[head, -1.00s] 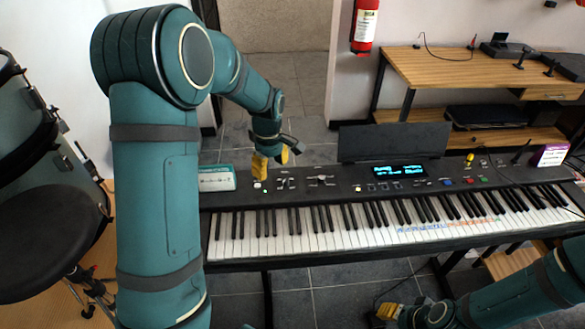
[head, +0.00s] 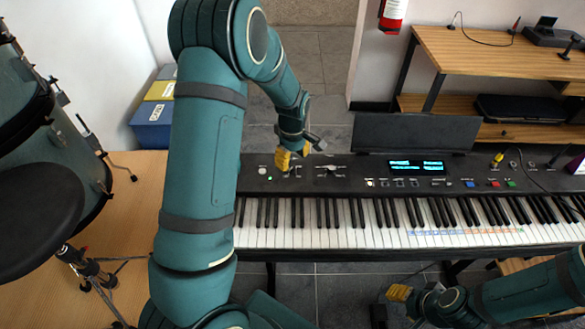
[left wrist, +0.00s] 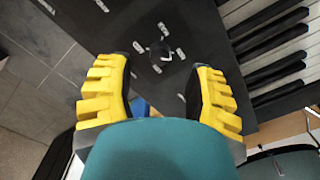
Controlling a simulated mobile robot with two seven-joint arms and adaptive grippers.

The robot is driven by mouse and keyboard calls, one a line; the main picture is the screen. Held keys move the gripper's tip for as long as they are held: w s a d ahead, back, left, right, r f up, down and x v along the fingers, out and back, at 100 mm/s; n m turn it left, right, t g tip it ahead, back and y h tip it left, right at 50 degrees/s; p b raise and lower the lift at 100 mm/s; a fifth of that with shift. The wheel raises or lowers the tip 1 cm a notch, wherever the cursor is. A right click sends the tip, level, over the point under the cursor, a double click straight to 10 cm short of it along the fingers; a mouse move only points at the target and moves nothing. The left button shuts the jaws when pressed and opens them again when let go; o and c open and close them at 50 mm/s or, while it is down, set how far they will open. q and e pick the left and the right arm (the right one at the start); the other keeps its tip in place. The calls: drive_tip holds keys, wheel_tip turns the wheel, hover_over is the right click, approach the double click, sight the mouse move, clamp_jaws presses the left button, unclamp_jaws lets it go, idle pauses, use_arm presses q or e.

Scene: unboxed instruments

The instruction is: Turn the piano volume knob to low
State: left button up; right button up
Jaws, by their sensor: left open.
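The piano (head: 380,180) is a black keyboard with a control panel along its far side. My left gripper (head: 285,158) hangs over the left part of this panel. In the left wrist view, my left gripper's yellow fingers (left wrist: 163,80) are spread open. A round dark knob (left wrist: 160,51) with a white pointer mark and small white labels around it lies between and just beyond the fingertips. No contact with the knob is visible. In the head view, the gripper covers part of the panel. My right gripper (head: 400,293) is low at the right; its opening is unclear.
The lit display (head: 416,167) and coloured buttons are right of my left gripper. A music stand panel (head: 415,133) rises behind the piano. A drum kit with a black seat (head: 40,215) stands at left. A wooden desk (head: 500,60) is behind.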

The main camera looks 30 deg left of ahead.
sight(292, 167)
use_arm(q)
drive_tip(key=shift+f, duration=2.1)
clamp_jaws()
